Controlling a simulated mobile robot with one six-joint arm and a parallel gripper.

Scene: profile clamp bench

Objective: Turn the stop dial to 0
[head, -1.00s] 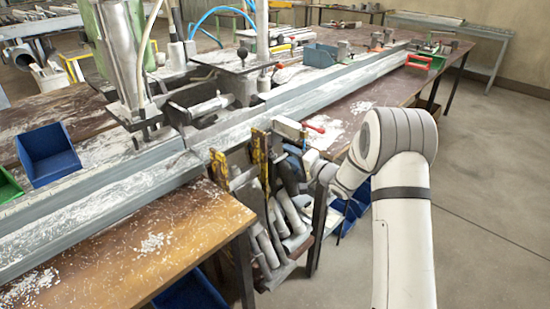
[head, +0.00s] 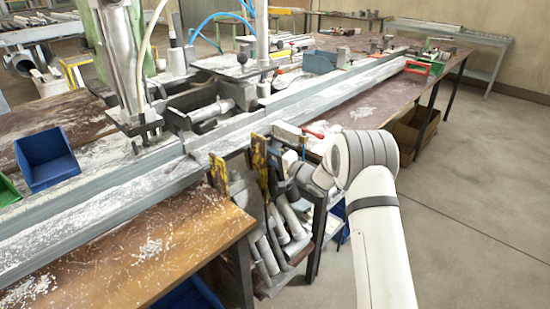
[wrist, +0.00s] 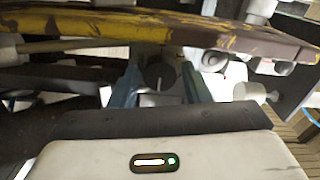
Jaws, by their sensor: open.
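My gripper (wrist: 160,90) is open in the wrist view, with a blue-grey finger on each side. A dark round part (wrist: 161,73) shows between the fingers, just under a worn yellow bar. I cannot tell if it is the stop dial, or if the fingers touch it. No scale or number can be read. In the head view my arm reaches in from the right to the bench's front edge, beside the yellow uprights (head: 218,172). The fingertips cannot be made out there.
The yellow bar (wrist: 225,38) crosses above the fingers. In the head view, a red-handled clamp (head: 305,132) sits just above my wrist. Metal tubes (head: 268,250) stand in a rack below. A long grey profile rail (head: 330,92) runs along the bench. The floor at right is clear.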

